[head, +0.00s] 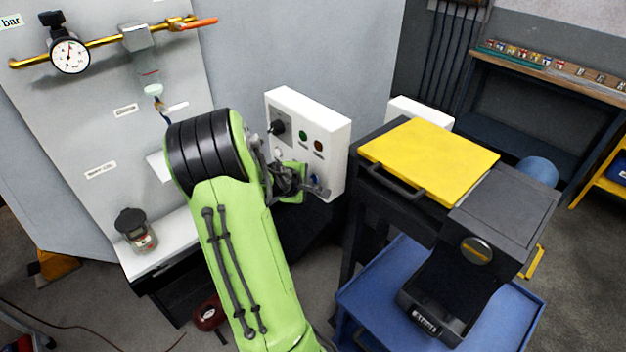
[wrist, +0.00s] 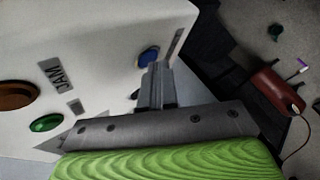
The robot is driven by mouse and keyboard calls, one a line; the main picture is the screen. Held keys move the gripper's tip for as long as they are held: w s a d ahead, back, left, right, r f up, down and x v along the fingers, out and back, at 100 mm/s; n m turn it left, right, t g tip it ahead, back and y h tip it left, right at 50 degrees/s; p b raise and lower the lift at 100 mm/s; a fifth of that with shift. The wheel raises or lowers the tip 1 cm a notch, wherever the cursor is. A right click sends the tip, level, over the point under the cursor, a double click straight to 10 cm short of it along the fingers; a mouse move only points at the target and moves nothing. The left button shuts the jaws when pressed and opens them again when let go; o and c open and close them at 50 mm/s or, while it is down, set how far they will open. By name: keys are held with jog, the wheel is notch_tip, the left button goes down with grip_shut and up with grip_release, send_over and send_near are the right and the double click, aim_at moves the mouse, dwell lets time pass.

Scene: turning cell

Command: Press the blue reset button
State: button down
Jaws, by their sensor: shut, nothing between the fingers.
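The blue reset button (wrist: 149,56) is on the face of a white control box (head: 287,104). In the wrist view it shows just beyond my fingertips. In the head view only a small bit of blue (head: 313,181) shows beside my gripper (head: 322,191), low on the box. My gripper (wrist: 156,68) is shut and empty, with its fingers pointing at the box face beside the blue button. I cannot tell whether the tips touch the button or are a little apart from it.
The box also carries a green button (wrist: 46,122), an orange-brown button (wrist: 18,95), a black knob (head: 277,127) and a label reading JAM (wrist: 54,75). A yellow-topped stand (head: 430,155) is close on the right. A gauge panel (head: 100,110) stands on the left.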

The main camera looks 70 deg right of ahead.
jog(key=shift+w+a, duration=0.3)
jog(key=shift+a, duration=0.4)
jog(key=shift+w+a+b, duration=0.15)
jog(key=shift+w+a, duration=0.25)
jog(key=shift+a, duration=0.35)
jog(key=shift+w+a+b, duration=0.2)
jog(key=shift+w+a, duration=0.15)
jog(key=shift+a, duration=0.35)
jog(key=shift+w+a+b, duration=0.15)
jog(key=shift+w+a, duration=0.25)
jog(key=shift+a, duration=0.35)
